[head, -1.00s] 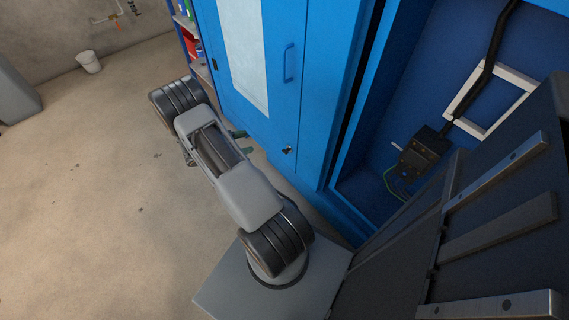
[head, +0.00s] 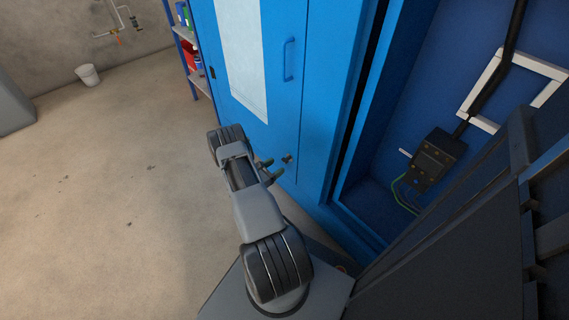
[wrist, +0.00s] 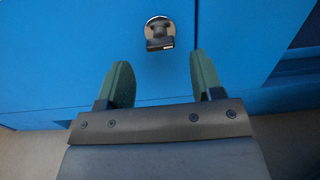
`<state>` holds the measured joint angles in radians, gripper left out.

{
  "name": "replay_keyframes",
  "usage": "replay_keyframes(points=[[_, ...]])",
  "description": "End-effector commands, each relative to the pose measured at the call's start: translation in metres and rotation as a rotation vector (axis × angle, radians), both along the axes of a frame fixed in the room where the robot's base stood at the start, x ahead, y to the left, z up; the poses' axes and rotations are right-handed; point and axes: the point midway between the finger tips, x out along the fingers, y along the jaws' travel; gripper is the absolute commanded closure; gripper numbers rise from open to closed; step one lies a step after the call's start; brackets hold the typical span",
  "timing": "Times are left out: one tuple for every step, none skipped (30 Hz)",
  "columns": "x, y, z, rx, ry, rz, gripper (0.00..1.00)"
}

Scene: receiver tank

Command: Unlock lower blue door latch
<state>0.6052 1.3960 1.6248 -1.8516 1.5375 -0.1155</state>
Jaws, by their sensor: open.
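The lower latch (wrist: 159,33) is a small round metal plate with a dark turn piece on the blue door (head: 283,119). It also shows in the head view (head: 287,159), low on the door near its right edge. My gripper (wrist: 157,75) is open and empty, with two green fingers pointing at the door. In the wrist view the latch is beyond the fingertips, roughly midway between them. In the head view my gripper (head: 271,169) is just left of the latch and apart from it.
A blue handle (head: 289,59) is higher on the door, beside a pale panel (head: 240,55). To the right is an open blue bay with a dark control box (head: 436,160) and cables.

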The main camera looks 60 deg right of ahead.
Motion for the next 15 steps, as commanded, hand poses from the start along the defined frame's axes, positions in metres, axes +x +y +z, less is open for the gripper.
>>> replay_keyframes(points=[[-0.004,-0.009,-0.002,-0.001,-0.002,-0.004,0.39],[-0.005,-0.014,-0.002,-0.001,-0.002,-0.004,0.39],[-0.007,-0.02,-0.002,0.0,-0.001,-0.003,0.39],[-0.009,-0.024,-0.002,0.0,-0.001,-0.004,0.39],[-0.01,-0.028,-0.002,-0.001,0.0,-0.003,0.39],[-0.011,-0.033,-0.002,-0.001,-0.001,-0.003,0.39],[-0.012,-0.036,-0.002,-0.002,-0.002,-0.003,0.39],[-0.013,-0.039,-0.001,-0.001,-0.002,-0.002,0.39],[-0.014,-0.042,-0.001,-0.001,-0.002,-0.001,0.39],[-0.015,-0.045,-0.001,-0.001,-0.002,-0.001,0.39],[-0.015,-0.047,-0.001,0.0,-0.001,-0.001,0.39],[-0.016,-0.049,-0.001,0.001,-0.001,-0.002,0.39],[-0.017,-0.05,-0.001,0.0,0.0,-0.001,0.39],[-0.017,-0.051,0.0,0.0,0.0,-0.001,0.39],[-0.017,-0.052,0.0,0.0,0.0,0.0,0.39]])
